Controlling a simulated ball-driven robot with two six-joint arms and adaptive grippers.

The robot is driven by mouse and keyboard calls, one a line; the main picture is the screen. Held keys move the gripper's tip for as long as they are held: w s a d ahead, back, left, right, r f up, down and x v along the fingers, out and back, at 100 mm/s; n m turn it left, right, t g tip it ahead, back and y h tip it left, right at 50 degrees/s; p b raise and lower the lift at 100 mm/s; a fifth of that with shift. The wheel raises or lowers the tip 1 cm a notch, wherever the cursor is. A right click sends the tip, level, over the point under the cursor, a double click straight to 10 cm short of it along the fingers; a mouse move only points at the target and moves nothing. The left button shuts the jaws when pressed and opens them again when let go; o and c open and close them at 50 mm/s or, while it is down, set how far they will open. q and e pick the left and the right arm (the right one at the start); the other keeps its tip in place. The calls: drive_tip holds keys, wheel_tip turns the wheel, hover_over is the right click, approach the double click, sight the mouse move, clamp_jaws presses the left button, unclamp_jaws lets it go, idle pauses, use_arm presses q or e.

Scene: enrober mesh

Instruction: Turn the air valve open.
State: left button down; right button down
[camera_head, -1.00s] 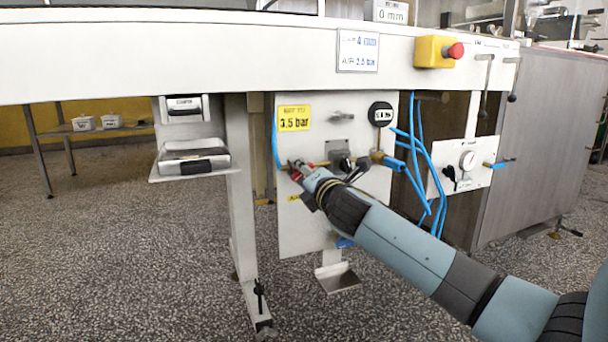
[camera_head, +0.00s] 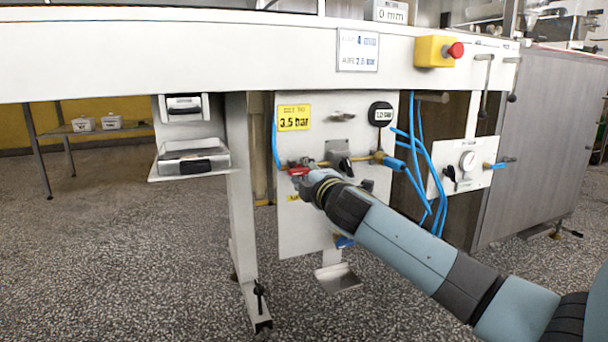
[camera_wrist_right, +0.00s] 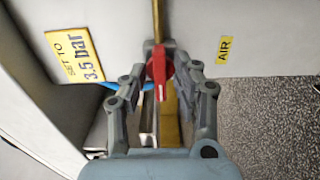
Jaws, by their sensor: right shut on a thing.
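The air valve has a red handle (camera_head: 299,171) at the left of the white air panel (camera_head: 310,230), below the yellow 3.5 bar label. In the right wrist view the red handle (camera_wrist_right: 159,68) sits between the two fingers of my right gripper (camera_wrist_right: 160,82), lined up with the brass pipe (camera_wrist_right: 170,125). My right gripper (camera_head: 308,180) is shut on the handle in the head view, where it hides part of the valve. My left gripper is not in view.
A black round gauge (camera_head: 380,114) and a black knob (camera_head: 345,166) are on the panel right of the valve. Blue hoses (camera_head: 432,185) hang at its right. A metal leg (camera_head: 240,190) stands close on the left. A yellow box with a red button (camera_head: 437,51) is above.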

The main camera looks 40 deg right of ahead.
drive_tip(key=shift+f, duration=0.15)
drive_tip(key=c, duration=1.4)
unclamp_jaws()
drive_tip(key=shift+o, duration=0.2)
drive_tip(key=shift+s, duration=0.15)
drive_tip(key=v, duration=1.1)
drive_tip(key=shift+s+a, duration=0.2)
drive_tip(key=shift+s, duration=0.15)
